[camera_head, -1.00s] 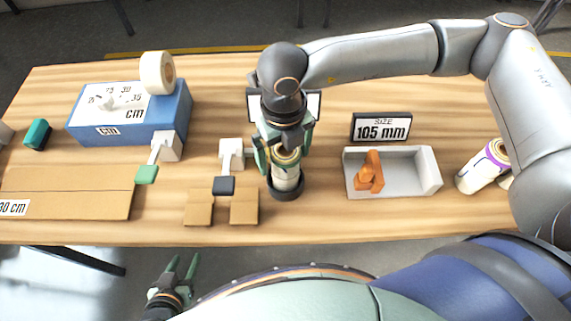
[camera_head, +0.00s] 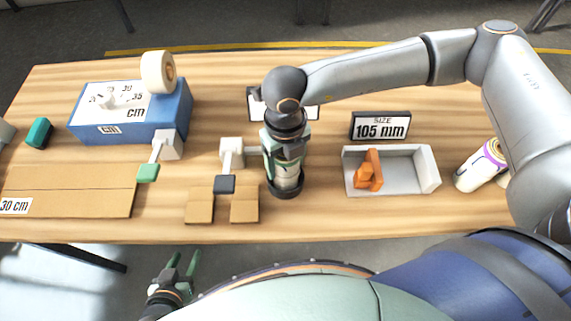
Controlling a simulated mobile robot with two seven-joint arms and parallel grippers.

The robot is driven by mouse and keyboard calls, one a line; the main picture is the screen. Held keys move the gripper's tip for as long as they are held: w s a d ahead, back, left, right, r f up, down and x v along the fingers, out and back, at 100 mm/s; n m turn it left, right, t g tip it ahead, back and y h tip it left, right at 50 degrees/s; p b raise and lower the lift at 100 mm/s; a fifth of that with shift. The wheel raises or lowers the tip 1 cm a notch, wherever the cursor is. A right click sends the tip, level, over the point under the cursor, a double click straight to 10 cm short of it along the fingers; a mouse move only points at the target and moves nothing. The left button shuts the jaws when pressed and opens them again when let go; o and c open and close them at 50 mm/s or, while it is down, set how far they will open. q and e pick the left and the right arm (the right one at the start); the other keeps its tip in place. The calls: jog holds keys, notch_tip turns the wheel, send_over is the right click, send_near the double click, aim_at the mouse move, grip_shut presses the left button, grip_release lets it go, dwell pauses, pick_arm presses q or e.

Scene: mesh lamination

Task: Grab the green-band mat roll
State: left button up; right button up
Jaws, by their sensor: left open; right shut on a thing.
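A pale mat roll (camera_head: 287,177) stands upright in a dark round holder (camera_head: 286,192) near the middle of the table. My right gripper (camera_head: 284,160) points down over it and is shut on its upper part. The gripper hides the roll's top, and I cannot clearly make out its band colour. A second pale roll with a purple band (camera_head: 480,170) leans at the right, partly behind my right arm. My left gripper (camera_head: 183,262) is open and empty, low in front of the table's near edge.
A grey tray (camera_head: 425,175) with an orange piece (camera_head: 369,171) stands right of the roll, behind it a "105 mm" sign (camera_head: 380,127). Left are a blue box (camera_head: 160,118) with a tape roll (camera_head: 158,72), white-armed levers, small brown pads (camera_head: 245,205) and a cardboard sheet (camera_head: 85,190).

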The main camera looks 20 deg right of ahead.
grip_shut()
jog(key=shift+r, duration=0.15)
